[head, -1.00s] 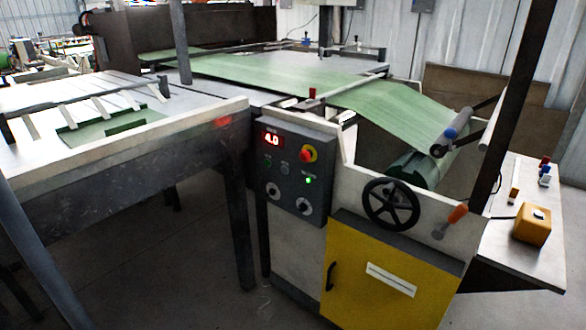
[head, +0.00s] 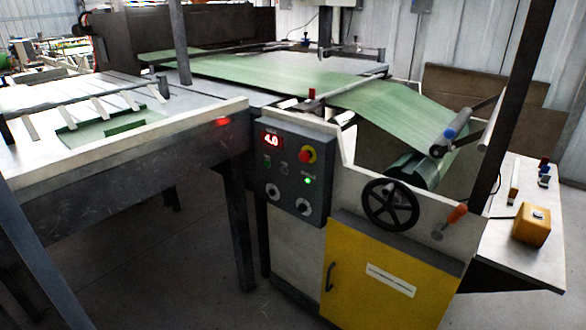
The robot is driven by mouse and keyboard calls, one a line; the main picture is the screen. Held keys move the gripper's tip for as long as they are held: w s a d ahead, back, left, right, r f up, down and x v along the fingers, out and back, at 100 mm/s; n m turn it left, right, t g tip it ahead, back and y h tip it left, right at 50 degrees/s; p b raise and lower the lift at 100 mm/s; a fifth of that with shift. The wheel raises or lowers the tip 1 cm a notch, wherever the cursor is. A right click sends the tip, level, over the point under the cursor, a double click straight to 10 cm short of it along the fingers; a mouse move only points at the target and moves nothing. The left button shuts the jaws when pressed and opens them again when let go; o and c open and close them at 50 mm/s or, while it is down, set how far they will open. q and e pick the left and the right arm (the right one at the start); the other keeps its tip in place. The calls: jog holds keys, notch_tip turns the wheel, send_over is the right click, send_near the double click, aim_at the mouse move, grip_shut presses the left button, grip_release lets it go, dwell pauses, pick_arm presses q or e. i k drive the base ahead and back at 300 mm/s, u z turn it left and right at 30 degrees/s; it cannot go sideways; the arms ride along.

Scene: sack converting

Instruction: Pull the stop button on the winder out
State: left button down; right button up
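Neither of my grippers is in view.
A black handwheel (head: 390,204) and an orange-handled lever (head: 456,214) stick out right of the panel, above a yellow cabinet door (head: 370,278). A slatted table (head: 120,163) stands close at the left. A side shelf (head: 497,238) holds a yellow box (head: 531,226).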

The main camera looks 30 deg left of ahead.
aim_at(304, 156)
jog(key=k, duration=0.65)
jog(key=u, duration=0.45)
jog(key=i, duration=1.4)
jog(key=z, duration=0.65)
